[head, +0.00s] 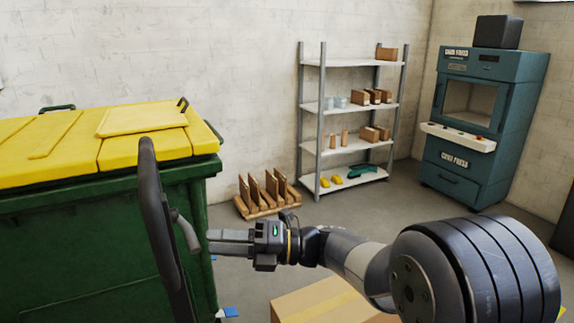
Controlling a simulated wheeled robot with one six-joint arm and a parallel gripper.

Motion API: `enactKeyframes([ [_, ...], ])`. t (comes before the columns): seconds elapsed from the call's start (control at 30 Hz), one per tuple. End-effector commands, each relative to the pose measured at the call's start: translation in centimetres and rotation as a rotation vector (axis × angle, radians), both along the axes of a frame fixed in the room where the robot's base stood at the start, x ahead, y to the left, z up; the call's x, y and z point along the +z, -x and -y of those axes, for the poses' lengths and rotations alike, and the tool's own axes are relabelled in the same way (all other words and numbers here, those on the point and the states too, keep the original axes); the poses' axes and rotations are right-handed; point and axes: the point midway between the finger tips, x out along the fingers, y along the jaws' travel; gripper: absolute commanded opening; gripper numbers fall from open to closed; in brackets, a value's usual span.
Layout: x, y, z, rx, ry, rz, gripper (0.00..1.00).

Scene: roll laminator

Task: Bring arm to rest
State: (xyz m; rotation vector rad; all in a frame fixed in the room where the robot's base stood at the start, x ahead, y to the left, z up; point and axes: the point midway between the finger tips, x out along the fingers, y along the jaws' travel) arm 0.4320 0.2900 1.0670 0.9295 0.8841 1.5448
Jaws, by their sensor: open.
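My arm (360,262) reaches in from the lower right and points left across the lower middle of the head view. At its end is my gripper (212,241), with grey fingers pointing left. Nothing shows held in it. The gap between the fingers is hard to make out from this side. The fingertips appear close to a dark curved handle (154,200) and a grey bent lever (186,232). Whether they touch cannot be told.
A green bin (95,230) with a yellow lid (140,118) fills the left. A cardboard box (325,301) lies below my arm. A wooden rack (265,197), a metal shelf (345,61) and a teal press machine (485,110) stand behind. Grey floor is clear before the shelf.

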Motion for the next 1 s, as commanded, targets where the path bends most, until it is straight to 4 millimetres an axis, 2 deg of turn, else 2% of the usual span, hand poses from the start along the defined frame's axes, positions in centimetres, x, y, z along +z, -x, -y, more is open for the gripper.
enactKeyframes([
  [0.1, 0.4, 0.4, -2.5, 0.005, 0.0, 0.001, 0.41],
  [0.4, 1.0, 1.1, -7.8, 0.004, 0.0, -0.001, 0.41],
  [1.0, 1.0, 0.9, -7.4, 0.0, 0.018, -0.031, 0.41],
])
